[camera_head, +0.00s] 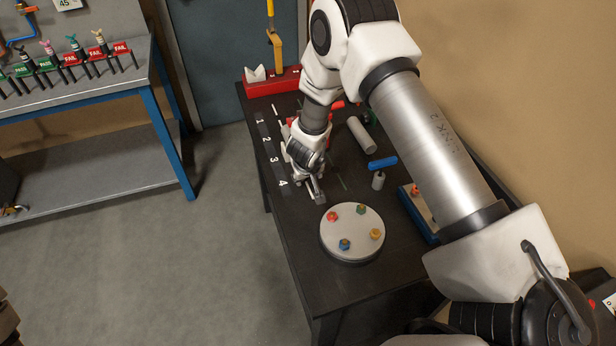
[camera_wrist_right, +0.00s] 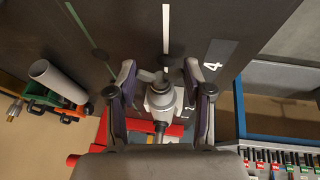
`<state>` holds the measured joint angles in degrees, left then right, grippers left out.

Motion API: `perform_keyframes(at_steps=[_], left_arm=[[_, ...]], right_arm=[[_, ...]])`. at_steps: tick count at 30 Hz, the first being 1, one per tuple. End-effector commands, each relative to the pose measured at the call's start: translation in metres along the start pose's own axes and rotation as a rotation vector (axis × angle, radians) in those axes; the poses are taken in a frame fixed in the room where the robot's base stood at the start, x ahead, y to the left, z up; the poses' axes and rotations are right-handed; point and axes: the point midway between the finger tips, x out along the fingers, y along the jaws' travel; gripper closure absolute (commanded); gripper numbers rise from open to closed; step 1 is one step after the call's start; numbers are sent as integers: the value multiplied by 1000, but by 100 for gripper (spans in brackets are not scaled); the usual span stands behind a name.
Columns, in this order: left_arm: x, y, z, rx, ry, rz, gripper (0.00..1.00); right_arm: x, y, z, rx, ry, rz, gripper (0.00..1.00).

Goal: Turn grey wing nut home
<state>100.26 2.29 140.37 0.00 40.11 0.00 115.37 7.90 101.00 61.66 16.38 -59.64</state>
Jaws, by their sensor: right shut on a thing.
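My right gripper (camera_head: 316,190) reaches down to the dark table near the printed number 4. In the right wrist view its two fingers (camera_wrist_right: 160,82) stand on either side of a light grey fitting with a rounded body, the grey wing nut (camera_wrist_right: 162,95). The gripper is shut on it. The nut's wings and its thread are not clear in this view. In the head view the gripper hides most of the nut. My left gripper is in neither view.
A round grey disc (camera_head: 338,246) with several coloured knobs stands nearer on the table (camera_head: 305,255). A grey tube (camera_head: 361,135), a blue cylinder (camera_head: 382,163) and a small grey cylinder (camera_head: 378,181) lie or stand right of the gripper. A red base (camera_head: 272,84) is behind.

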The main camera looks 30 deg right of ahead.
Motion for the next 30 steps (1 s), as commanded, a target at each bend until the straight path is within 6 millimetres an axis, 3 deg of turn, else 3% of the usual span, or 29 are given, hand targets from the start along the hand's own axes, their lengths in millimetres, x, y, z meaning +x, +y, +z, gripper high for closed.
perform_keyframes(at_steps=[11, 12, 13, 24, 30], left_arm=[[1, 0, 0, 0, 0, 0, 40], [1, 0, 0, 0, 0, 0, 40], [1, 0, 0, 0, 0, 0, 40], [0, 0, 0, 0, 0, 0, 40], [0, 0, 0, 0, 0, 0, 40]], right_arm=[[1, 0, 3, 1, -6, -6, 84], [1, 0, 3, 1, -6, -6, 35], [1, 0, 3, 1, -6, -5, 24], [-3, 0, 1, 1, -2, -5, 23], [-38, 0, 0, 1, 0, -5, 23]])
